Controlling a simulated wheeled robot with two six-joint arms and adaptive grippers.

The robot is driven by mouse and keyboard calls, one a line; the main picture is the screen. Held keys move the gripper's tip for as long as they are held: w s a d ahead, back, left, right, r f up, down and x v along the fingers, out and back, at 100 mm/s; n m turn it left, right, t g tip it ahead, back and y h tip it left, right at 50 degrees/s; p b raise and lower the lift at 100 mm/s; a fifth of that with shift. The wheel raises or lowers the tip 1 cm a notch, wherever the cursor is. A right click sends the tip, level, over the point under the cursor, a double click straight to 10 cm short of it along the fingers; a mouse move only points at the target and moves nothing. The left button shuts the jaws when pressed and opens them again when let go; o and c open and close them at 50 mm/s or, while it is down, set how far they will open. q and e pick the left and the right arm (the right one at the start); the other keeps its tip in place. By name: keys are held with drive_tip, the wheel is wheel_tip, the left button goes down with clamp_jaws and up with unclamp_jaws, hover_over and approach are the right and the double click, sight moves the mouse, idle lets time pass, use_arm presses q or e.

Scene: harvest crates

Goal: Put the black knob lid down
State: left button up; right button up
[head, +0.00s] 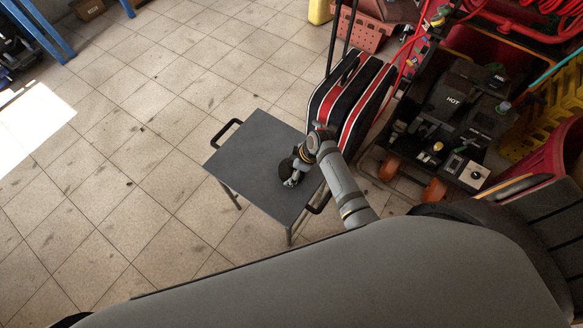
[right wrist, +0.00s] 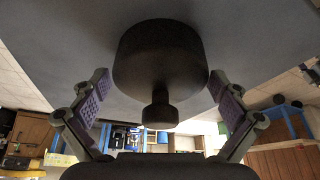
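The black knob lid (right wrist: 160,60) is in the middle of the right wrist view, a dark round body with its small knob (right wrist: 159,112) pointing toward my right gripper. Its far side appears to rest against the grey tabletop (head: 250,155). In the head view the lid is a dark shape (head: 287,167) on the table, partly hidden by my right gripper (head: 292,181). In the right wrist view my right gripper (right wrist: 158,85) has its fingers spread, one on each side of the lid, with gaps to the knob. My left gripper is not in view.
The small table has black handles (head: 225,132) at its ends. A red, black and white suitcase (head: 350,90) stands close behind it. A cart with black equipment (head: 455,115) is at the right. Tiled floor to the left is clear.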

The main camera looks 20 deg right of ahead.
drive_tip(key=shift+r, duration=0.1)
drive_tip(key=shift+d+r, duration=0.1)
drive_tip(key=shift+r, duration=0.2)
drive_tip(key=p+v, duration=0.2)
drive_tip(key=v, duration=0.9)
drive_tip(key=shift+r, duration=0.25)
drive_tip(key=shift+s, duration=0.1)
